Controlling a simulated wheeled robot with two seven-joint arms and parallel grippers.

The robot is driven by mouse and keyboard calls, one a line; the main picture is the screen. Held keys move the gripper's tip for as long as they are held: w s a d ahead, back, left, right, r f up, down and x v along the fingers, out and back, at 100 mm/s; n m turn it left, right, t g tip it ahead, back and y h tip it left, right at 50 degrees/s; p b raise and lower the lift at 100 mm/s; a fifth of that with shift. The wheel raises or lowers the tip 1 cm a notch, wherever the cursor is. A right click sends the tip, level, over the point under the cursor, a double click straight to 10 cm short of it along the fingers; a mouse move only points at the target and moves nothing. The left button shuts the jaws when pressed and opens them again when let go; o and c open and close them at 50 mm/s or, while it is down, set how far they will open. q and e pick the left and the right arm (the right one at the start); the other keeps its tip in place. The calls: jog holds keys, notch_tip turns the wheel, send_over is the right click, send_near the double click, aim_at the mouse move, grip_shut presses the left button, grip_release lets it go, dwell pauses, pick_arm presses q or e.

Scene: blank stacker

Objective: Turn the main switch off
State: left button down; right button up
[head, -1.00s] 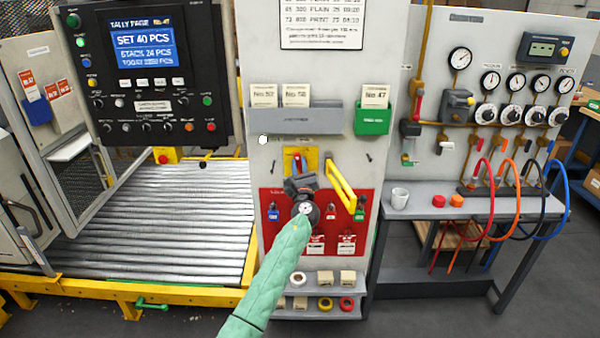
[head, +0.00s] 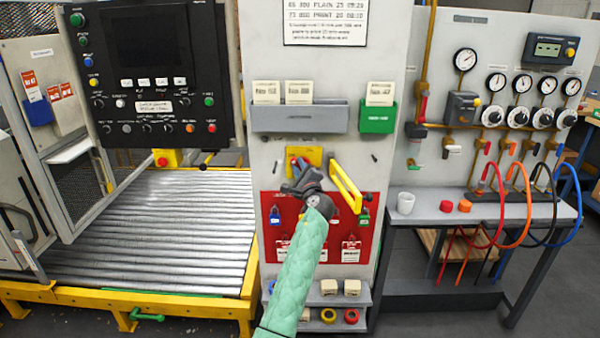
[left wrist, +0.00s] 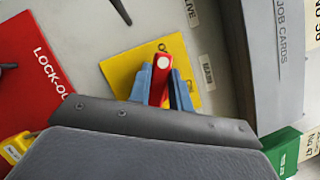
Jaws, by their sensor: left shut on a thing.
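The main switch has a red handle (left wrist: 160,78) on a yellow plate (head: 313,154), mounted on the pale panel. My left gripper (head: 298,170) reaches up to the plate. In the left wrist view, its blue fingertips (left wrist: 160,90) stand on both sides of the red handle and are shut on it. In the head view, the gripper hides most of the handle. The display (head: 153,48) on the black control box is dark. My right gripper is not in view.
A yellow bar (head: 345,187) sticks out just right of the switch. Below is a red lock-out board (head: 272,237) with padlocks and tags. Above are a grey card holder (head: 299,117) and a green one (head: 378,118). A roller conveyor (head: 150,235) lies left.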

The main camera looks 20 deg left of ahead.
pick_arm(q)
jog(key=shift+f+n+g, duration=0.15)
jog(key=shift+n+g, duration=0.15)
jog(key=shift+n, duration=0.3)
jog(key=shift+a+f+n+g+b, duration=0.15)
jog(key=shift+n+g+b, duration=0.35)
jog(key=shift+n, duration=0.85)
jog(key=shift+f+n+g+b, duration=0.2)
jog(key=shift+n+g+b, duration=0.3)
jog(key=shift+n, duration=0.85)
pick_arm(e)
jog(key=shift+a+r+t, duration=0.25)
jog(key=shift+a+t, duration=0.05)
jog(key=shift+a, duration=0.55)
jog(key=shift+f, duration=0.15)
pick_arm(q)
jog(key=c, duration=1.3)
grip_release()
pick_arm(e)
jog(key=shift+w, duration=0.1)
pick_arm(q)
jog(key=shift+s, duration=0.1)
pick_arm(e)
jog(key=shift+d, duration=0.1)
